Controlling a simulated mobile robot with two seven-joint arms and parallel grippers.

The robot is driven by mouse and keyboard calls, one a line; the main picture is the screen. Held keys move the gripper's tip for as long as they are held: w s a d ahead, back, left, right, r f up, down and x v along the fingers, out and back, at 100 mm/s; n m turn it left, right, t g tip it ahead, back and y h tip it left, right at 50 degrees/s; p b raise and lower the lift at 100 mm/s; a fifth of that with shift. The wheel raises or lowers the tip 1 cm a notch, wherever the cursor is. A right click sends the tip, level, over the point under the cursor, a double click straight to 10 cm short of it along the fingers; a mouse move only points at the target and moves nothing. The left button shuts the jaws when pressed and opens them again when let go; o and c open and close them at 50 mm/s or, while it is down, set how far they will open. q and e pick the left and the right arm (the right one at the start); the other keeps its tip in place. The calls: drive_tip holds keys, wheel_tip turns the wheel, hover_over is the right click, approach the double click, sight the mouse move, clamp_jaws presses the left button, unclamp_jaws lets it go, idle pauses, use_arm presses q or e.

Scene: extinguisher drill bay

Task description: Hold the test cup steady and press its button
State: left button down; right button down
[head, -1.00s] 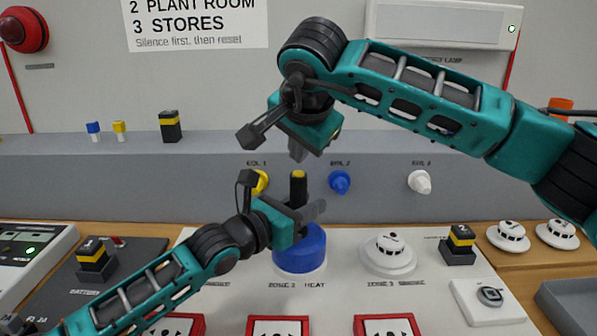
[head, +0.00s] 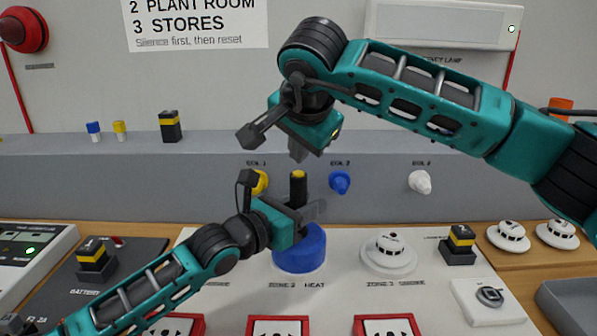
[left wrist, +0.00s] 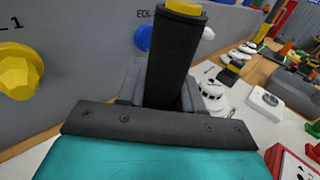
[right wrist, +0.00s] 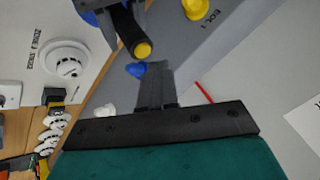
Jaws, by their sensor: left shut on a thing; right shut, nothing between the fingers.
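The test cup (head: 300,252) is a blue cup standing upright on the panel at the "ZONE 2 HEAT" label. Its black handle (head: 298,192) rises from it, with a yellow button (head: 298,174) on top. My left gripper (head: 308,213) is shut on the handle above the blue cup; the left wrist view shows the handle (left wrist: 169,65) between the fingers. My right gripper (head: 298,153) is shut and empty, pointing down a little above the button. In the right wrist view the button (right wrist: 143,50) lies just beyond the fingertips, apart from them. Whatever is under the cup is hidden.
A white detector (head: 388,252) sits right of the cup at zone 3. Red-framed units (head: 275,327) line the panel's front. Yellow, blue and white knobs sit on the grey ledge (head: 450,165) behind. A black-and-yellow block (head: 459,243) stands at right.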

sight(300, 173)
drive_tip(key=shift+f, duration=0.15)
idle(0.5)
drive_tip(key=shift+f, duration=0.3)
drive_tip(key=shift+f, duration=0.5)
idle(0.8)
drive_tip(key=shift+r, duration=0.9)
drive_tip(key=shift+r, duration=2.55)
